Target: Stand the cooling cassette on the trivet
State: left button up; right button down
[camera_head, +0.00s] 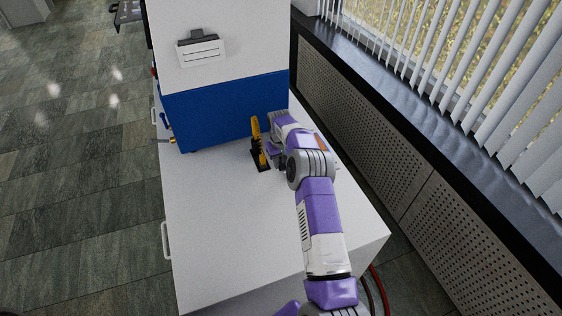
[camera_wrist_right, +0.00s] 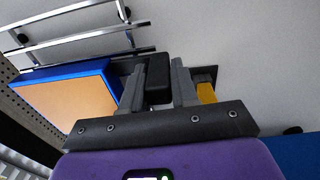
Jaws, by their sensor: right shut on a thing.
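My right gripper (camera_wrist_right: 158,72) is shut on a black block (camera_wrist_right: 157,84), apparently the grip of the cooling cassette. The cassette (camera_wrist_right: 70,96), a flat blue-edged plate with an orange face, shows left of the fingers in the right wrist view. In the head view, my right gripper (camera_head: 276,151) is low over the bench, and the arm hides most of the cassette. The trivet, apparently the chrome rod rack (camera_wrist_right: 72,31), lies on the white surface beside the cassette's blue edge. I cannot tell whether they touch. My left gripper is out of view.
A yellow and black upright device (camera_head: 257,145) stands close left of my right gripper. A blue and white press (camera_head: 222,108) stands behind it. The white bench (camera_head: 225,235) is clear at front left. A perforated panel (camera_head: 440,225) and window blinds line the right.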

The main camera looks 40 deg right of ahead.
jog(key=shift+f, duration=0.3)
dwell(0.9)
jog(key=c, duration=0.8)
grip_release()
jog(key=shift+c, duration=0.2)
jog(key=shift+o, duration=0.3)
jog(key=shift+a+f, duration=0.1)
jog(key=shift+a+r+p, duration=0.1)
jog(key=shift+r+p, duration=0.25)
jog(key=shift+r, duration=3.55)
